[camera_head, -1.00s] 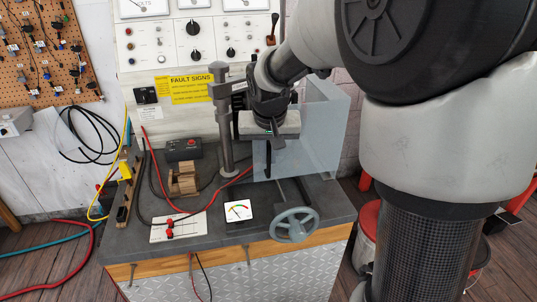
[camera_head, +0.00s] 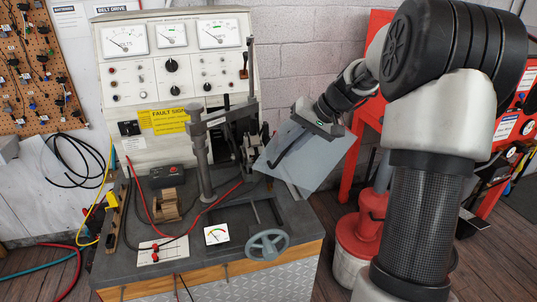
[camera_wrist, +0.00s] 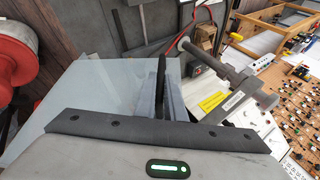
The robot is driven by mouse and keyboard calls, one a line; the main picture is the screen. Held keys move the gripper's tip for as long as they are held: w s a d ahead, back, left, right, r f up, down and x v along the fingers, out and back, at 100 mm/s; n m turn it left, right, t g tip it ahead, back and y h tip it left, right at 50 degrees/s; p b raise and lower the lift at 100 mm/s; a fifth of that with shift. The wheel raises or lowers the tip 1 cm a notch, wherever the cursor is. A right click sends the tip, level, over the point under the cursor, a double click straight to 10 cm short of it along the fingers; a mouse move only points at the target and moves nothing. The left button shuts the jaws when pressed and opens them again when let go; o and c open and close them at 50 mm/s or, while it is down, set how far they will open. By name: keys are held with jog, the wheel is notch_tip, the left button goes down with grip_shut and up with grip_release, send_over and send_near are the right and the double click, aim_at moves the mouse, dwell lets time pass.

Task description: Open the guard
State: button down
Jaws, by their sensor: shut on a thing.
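The guard (camera_head: 328,163) is a clear, bluish panel at the right side of the test bench. In the head view it stands tilted, swung out past the bench's right edge, and the belt drive parts (camera_head: 252,145) beside it are uncovered. The exact spot gripped is hard to see.
A grey post with a clamp arm (camera_head: 202,160) stands left of the guard. A grey handwheel (camera_head: 268,244) sits at the bench front. Red and black leads cross the bench top.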

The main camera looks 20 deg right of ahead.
jog(key=d+r+y+p, duration=0.1)
jog(key=d+y, duration=0.1)
jog(key=d, duration=0.4)
jog(key=shift+r+m+p, duration=0.2)
jog(key=shift+m+p, duration=0.1)
jog(key=c, duration=1.8)
grip_release()
jog(key=shift+c, duration=0.2)
jog(key=v, duration=1.7)
jog(key=shift+s+d+f+p, duration=0.15)
jog(key=shift+d+p, duration=0.15)
